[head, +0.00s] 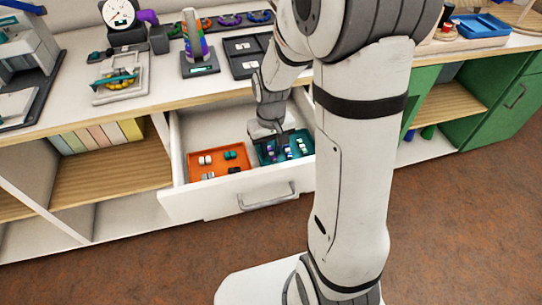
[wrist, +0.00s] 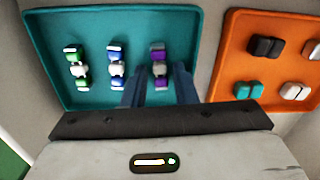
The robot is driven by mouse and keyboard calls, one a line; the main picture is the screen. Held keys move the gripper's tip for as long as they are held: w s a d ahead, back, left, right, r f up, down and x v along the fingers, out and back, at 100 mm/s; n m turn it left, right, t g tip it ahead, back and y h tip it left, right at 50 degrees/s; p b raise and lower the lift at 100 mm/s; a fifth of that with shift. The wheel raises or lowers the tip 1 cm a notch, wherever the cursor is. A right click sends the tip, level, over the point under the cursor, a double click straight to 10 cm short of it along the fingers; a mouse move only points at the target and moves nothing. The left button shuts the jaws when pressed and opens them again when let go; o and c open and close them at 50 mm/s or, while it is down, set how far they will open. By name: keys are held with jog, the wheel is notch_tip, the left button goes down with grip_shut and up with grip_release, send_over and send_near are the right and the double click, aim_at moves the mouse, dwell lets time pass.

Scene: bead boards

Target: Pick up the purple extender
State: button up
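The purple extender (wrist: 158,58) is a small piece with purple ends and a white middle. It stands in the teal tray (wrist: 60,14), on the side nearest the orange tray. My gripper (wrist: 160,85) is over the teal tray, with its two blue-grey fingers apart on either side of the purple extender's lower end. I cannot tell whether the fingers touch it. In the head view my gripper (head: 277,138) reaches down into the open drawer, and the purple extender is hard to make out there. A blue-and-white piece (wrist: 116,65) and a green-and-white piece (wrist: 77,68) lie beside it.
The orange tray (wrist: 228,85) holds black, white and teal pieces close beside the teal tray. Both trays sit in the open white drawer (head: 182,203), whose walls surround them. The counter above (head: 170,95) carries a dial gauge, a black tray and other items.

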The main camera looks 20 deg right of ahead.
aim_at(271, 152)
jog(key=shift+c, duration=0.3)
grip_shut()
notch_tip(271, 152, up, 10)
jog(key=p, duration=0.2)
jog(key=shift+p, duration=0.4)
